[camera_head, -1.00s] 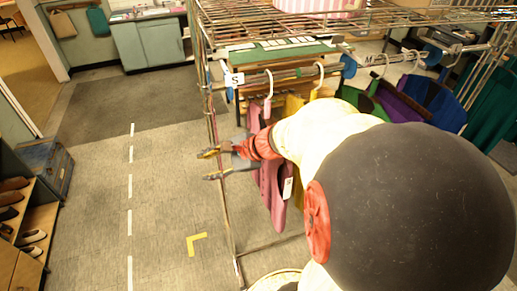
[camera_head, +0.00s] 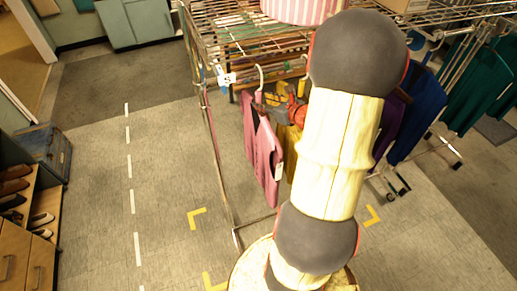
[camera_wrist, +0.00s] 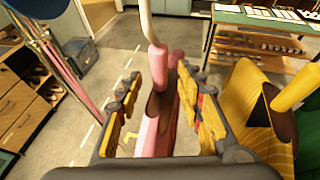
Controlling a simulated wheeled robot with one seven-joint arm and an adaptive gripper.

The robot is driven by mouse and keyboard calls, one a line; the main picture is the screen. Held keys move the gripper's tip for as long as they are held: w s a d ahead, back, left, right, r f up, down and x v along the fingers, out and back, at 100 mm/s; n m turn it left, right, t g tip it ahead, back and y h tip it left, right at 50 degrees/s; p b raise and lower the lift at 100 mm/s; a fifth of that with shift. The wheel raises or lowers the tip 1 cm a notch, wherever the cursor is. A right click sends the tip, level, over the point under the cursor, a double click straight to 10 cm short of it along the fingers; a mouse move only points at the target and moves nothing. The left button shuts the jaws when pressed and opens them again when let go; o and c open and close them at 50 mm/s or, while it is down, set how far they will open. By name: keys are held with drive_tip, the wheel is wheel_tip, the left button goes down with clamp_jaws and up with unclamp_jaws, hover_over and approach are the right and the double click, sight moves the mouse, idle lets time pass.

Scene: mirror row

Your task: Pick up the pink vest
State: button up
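The pink vest (camera_head: 265,150) hangs from a hanger at the left end of the clothes rack in the head view. In the wrist view the vest's pink shoulder and edge (camera_wrist: 151,132) and its hanger hook (camera_wrist: 147,25) lie between my two fingers. My gripper (camera_wrist: 160,75) is open, with one finger on each side of the vest and visible gaps beside it. In the head view my gripper (camera_head: 283,107) is at the height of the vest's upper part, partly hidden by my arm. I cannot tell whether a finger touches the cloth.
A yellow garment (camera_wrist: 250,100) hangs close to the right finger. Purple and blue garments (camera_head: 418,110) hang farther right. The metal rack (camera_head: 212,150) has a wire shelf above. A shoe shelf (camera_head: 30,215) and a blue chest (camera_head: 45,150) stand left. The floor between is clear.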

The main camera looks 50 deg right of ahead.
sight(260, 100)
drive_tip(key=shift+p+x, duration=0.3)
drive_tip(key=shift+x, duration=1.7)
drive_tip(key=shift+c, duration=0.5)
drive_tip(key=c, duration=0.8)
clamp_jaws()
